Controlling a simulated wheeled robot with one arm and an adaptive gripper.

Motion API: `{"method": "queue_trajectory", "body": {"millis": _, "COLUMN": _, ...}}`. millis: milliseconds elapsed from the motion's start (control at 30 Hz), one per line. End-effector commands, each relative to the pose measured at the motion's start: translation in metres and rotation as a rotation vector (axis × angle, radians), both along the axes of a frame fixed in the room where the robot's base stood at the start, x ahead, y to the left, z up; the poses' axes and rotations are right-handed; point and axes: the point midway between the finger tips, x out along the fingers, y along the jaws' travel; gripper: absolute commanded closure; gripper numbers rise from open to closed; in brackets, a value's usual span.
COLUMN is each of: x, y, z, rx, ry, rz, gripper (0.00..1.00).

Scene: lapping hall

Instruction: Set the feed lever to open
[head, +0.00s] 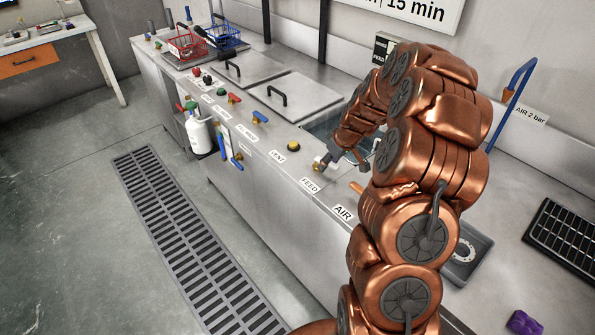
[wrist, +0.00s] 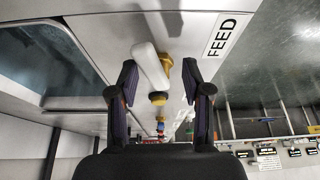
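The feed lever (wrist: 150,62) has a white handle and a brass valve body (wrist: 166,63). It sits on the steel counter beside the FEED label (wrist: 228,36), which also shows in the head view (head: 310,185). My gripper (wrist: 160,74) is open, with one dark finger on each side of the lever. The white handle lies between the fingers, nearer the left one, with a gap visible on both sides. In the head view my gripper (head: 334,159) is low over the counter by the FEED label, and it hides most of the lever.
A yellow-topped knob (head: 293,146) by the VENT label stands left of my gripper. An orange handle (head: 357,187) is close on the right, near the AIR label (head: 343,212). An open tank (head: 325,122) lies behind. Several coloured valves line the counter's front edge.

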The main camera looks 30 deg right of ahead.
Motion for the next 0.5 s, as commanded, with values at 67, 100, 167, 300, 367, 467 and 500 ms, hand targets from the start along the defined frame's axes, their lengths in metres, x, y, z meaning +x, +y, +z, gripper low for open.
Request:
{"method": "queue_trajectory", "body": {"millis": 67, "x": -0.001, "y": 0.000, "z": 0.005, "rx": -0.001, "ry": 0.001, "rz": -0.030, "gripper": 0.52}}
{"method": "queue_trajectory", "body": {"millis": 100, "x": -0.002, "y": -0.001, "z": 0.004, "rx": -0.002, "ry": -0.001, "rz": -0.037, "gripper": 0.52}}
{"method": "queue_trajectory", "body": {"millis": 167, "x": -0.003, "y": -0.002, "z": 0.010, "rx": -0.004, "ry": -0.006, "rz": -0.035, "gripper": 0.52}}
{"method": "queue_trajectory", "body": {"millis": 300, "x": -0.010, "y": -0.003, "z": 0.026, "rx": -0.003, "ry": -0.005, "rz": -0.034, "gripper": 0.52}}
{"method": "queue_trajectory", "body": {"millis": 367, "x": -0.013, "y": -0.004, "z": 0.033, "rx": -0.003, "ry": -0.005, "rz": -0.035, "gripper": 0.52}}
{"method": "queue_trajectory", "body": {"millis": 467, "x": -0.019, "y": -0.005, "z": 0.046, "rx": -0.004, "ry": -0.005, "rz": -0.035, "gripper": 0.52}}
{"method": "queue_trajectory", "body": {"millis": 500, "x": -0.021, "y": -0.005, "z": 0.051, "rx": -0.004, "ry": -0.004, "rz": -0.033, "gripper": 0.52}}
